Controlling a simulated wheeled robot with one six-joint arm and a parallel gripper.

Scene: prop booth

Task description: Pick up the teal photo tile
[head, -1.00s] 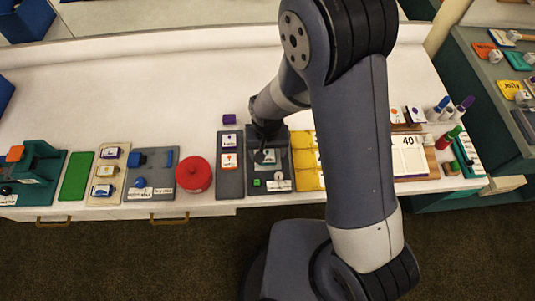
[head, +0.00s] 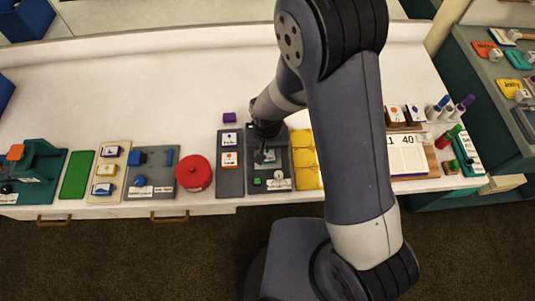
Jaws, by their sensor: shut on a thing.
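The teal photo tile (head: 273,158) is a small pale teal square at the dark grey board (head: 283,136) in the middle of the counter. My gripper (head: 264,156) points down over that board and is shut on the tile. My wrist and fingers partly cover the tile. Whether it touches the board or is held just above it, I cannot tell.
A grey board with labelled tiles (head: 230,180) stands close on the left, with a red round pot (head: 194,174) beyond it. Yellow tiles (head: 303,158) are close on the right. The counter behind the boards is mostly clear.

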